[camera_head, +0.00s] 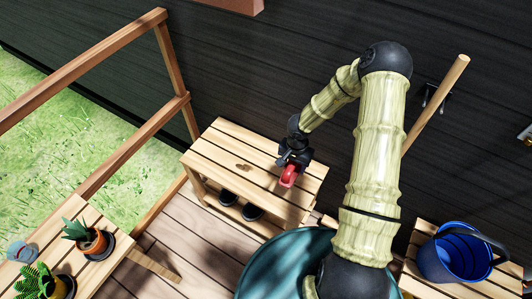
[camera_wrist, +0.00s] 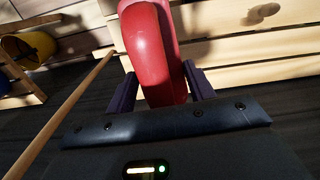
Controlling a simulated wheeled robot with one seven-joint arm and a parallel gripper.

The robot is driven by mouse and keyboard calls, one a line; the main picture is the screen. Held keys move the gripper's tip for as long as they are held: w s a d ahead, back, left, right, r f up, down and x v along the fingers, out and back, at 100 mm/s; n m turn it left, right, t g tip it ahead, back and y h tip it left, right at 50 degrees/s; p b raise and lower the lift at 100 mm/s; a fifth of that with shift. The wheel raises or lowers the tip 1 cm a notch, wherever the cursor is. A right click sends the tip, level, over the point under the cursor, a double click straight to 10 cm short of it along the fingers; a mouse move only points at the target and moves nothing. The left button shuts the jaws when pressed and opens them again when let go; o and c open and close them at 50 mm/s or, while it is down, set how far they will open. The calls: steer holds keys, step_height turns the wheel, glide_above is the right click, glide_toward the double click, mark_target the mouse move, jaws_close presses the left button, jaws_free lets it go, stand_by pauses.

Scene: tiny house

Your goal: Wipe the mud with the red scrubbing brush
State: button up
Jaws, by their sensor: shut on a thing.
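The red scrubbing brush (camera_head: 288,177) is held in my gripper (camera_head: 293,160) over the right part of a slatted wooden bench (camera_head: 220,142). In the wrist view the red brush (camera_wrist: 152,50) sits between the two dark fingers of my gripper (camera_wrist: 163,85), which is shut on it. The mud (camera_head: 243,167) is a small brown smear on the bench top, to the left of the brush and apart from it. A brown patch of mud (camera_wrist: 263,13) also shows on the slats in the wrist view. I cannot tell whether the brush touches the bench; its bristles are hidden.
Dark shoes (camera_head: 252,212) stand under the bench. A dark wall (camera_head: 270,60) rises behind it and a wooden railing (camera_head: 110,50) runs at left. Potted plants (camera_head: 88,238) stand at lower left. A blue bucket (camera_head: 455,258) and a wooden pole (camera_head: 437,100) are at right.

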steer(key=r+n, duration=0.2)
steer(key=r, duration=0.1)
steer(key=w+r+n, duration=0.1)
steer(key=r+n, duration=0.1)
steer(key=r, duration=0.2)
steer(key=w+r+n, duration=0.1)
steer(key=r+n, duration=0.1)
steer(key=r, duration=0.1)
steer(key=shift+d+r+n, duration=0.1)
steer(key=shift+r+n, duration=0.2)
steer(key=shift+r, duration=0.1)
steer(key=shift+w, duration=0.15)
